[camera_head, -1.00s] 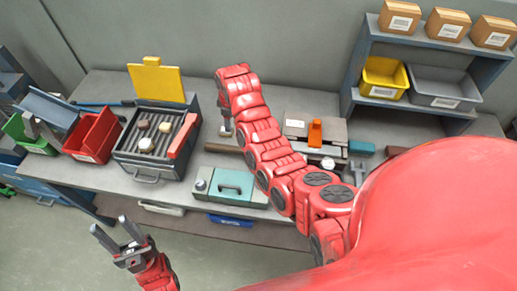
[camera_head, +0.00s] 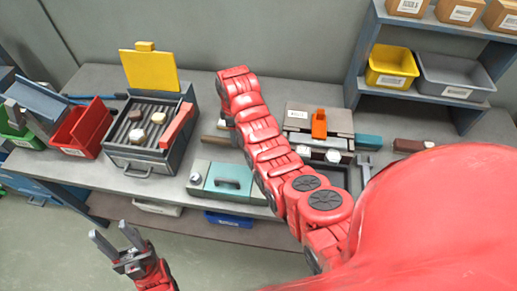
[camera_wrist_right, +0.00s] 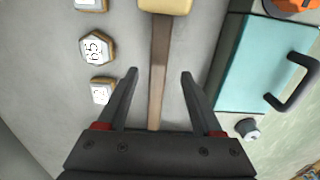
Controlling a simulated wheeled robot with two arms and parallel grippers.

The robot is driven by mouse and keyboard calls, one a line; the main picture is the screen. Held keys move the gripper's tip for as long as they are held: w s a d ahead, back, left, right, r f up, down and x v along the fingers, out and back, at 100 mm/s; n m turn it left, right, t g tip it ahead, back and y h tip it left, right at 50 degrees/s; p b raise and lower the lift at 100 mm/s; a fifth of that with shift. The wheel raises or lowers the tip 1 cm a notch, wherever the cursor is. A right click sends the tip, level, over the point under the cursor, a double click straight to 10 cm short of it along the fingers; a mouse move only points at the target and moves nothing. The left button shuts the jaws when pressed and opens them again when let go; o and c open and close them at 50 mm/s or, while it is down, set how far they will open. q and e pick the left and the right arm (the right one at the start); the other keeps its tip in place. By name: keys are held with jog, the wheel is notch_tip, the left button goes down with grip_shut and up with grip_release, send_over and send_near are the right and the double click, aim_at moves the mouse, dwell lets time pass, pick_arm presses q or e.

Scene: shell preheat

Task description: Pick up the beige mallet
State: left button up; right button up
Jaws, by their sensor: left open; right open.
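The beige mallet's head (camera_wrist_right: 165,5) is cut off by the top edge of the right wrist view. Its brown handle (camera_wrist_right: 158,60) runs down between my right gripper's fingers. In the head view, part of the handle (camera_head: 215,139) shows left of my right arm; the mallet's head is hidden behind that arm. My right gripper (camera_wrist_right: 160,75) is open, its fingers on either side of the handle with gaps. I cannot tell how far above the table they are. My left gripper (camera_head: 111,232) is open and empty, in front of the table at lower left.
A teal box (camera_head: 227,181) with a dark handle lies close to the mallet handle, on the table's front side. A heater with a grill (camera_head: 150,150) and red bin (camera_head: 82,128) stand at left.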

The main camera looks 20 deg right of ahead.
jog(key=shift+f+p, duration=0.35)
jog(key=shift+p, duration=0.2)
notch_tip(320, 180, down, 3)
jog(key=shift+d+r+p, duration=0.1)
jog(key=shift+p, duration=0.7)
jog(key=shift+f, duration=0.9)
jog(key=shift+c, duration=0.3)
grip_shut()
